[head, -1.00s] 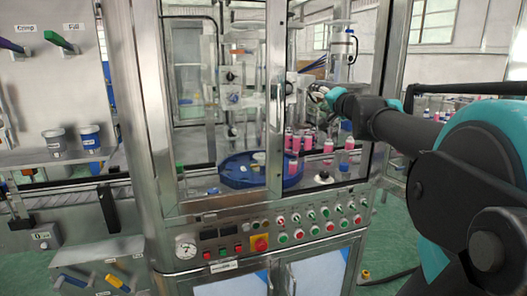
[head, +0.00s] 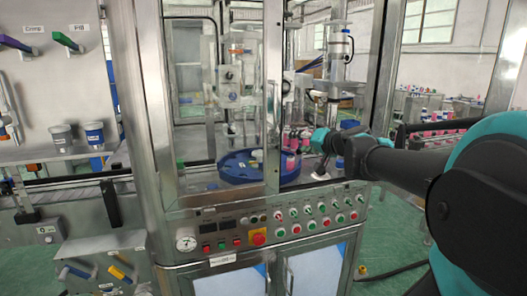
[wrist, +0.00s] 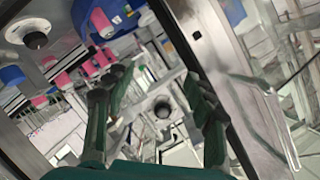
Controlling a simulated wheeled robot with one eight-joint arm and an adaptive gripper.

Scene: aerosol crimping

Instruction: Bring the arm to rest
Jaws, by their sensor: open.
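My gripper (head: 318,142) is at the right side of the crimping machine, at the open front by the frame post, in the head view. In the wrist view its two dark green fingers (wrist: 160,88) stand apart with nothing between them. Beyond and beside them are pink-bodied cans (wrist: 100,60) and a blue rotary table (wrist: 225,12). In the head view the gripper is right of the blue rotary table (head: 233,178), and my arm partly hides the area behind it.
The machine's metal frame (head: 160,130) and glass door stand left of the gripper. Below is a button panel (head: 300,222). Cups (head: 62,140) sit on a shelf at the left. More cans (head: 420,108) stand behind at the right.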

